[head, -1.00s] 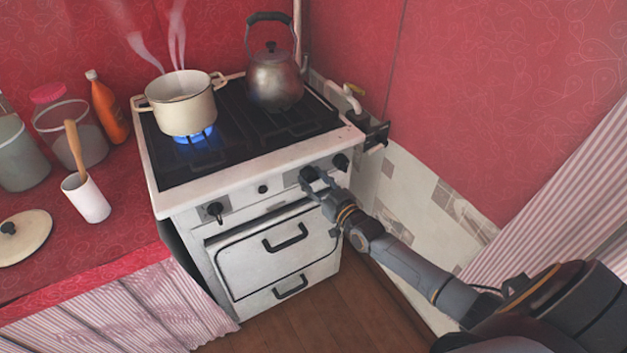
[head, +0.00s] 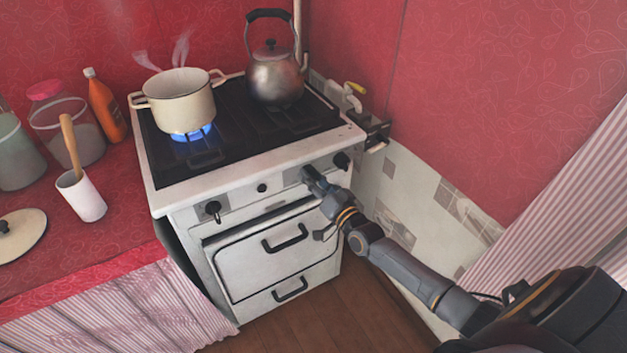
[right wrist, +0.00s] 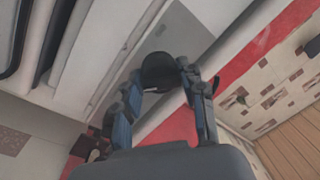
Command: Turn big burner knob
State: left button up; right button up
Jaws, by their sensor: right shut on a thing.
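A white stove (head: 255,185) has a row of dark knobs on its front panel. One knob (head: 213,211) is at the left, a small one (head: 262,188) near the middle, and one (head: 342,161) at the far right. My right gripper (head: 310,177) is at the knob just left of the far-right one and mostly hides it. In the right wrist view, this dark round knob (right wrist: 160,72) sits between the two fingers, which are shut on it. I cannot read its angle or any marking. My left gripper is not in view.
A cream pot (head: 180,103) steams over a blue flame (head: 193,132) at the left. A metal kettle (head: 275,78) stands at the back right. An oven handle (head: 285,238) sticks out below the knobs. Tiled wall (head: 395,190) is close on the right.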

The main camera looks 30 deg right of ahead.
jog(key=shift+d+r, duration=0.1)
dwell(0.3)
jog(key=o, duration=1.1)
jog(key=s, duration=0.8)
jog(key=s+f, duration=0.1)
jog(key=s, duration=0.3)
jog(key=shift+d, duration=0.4)
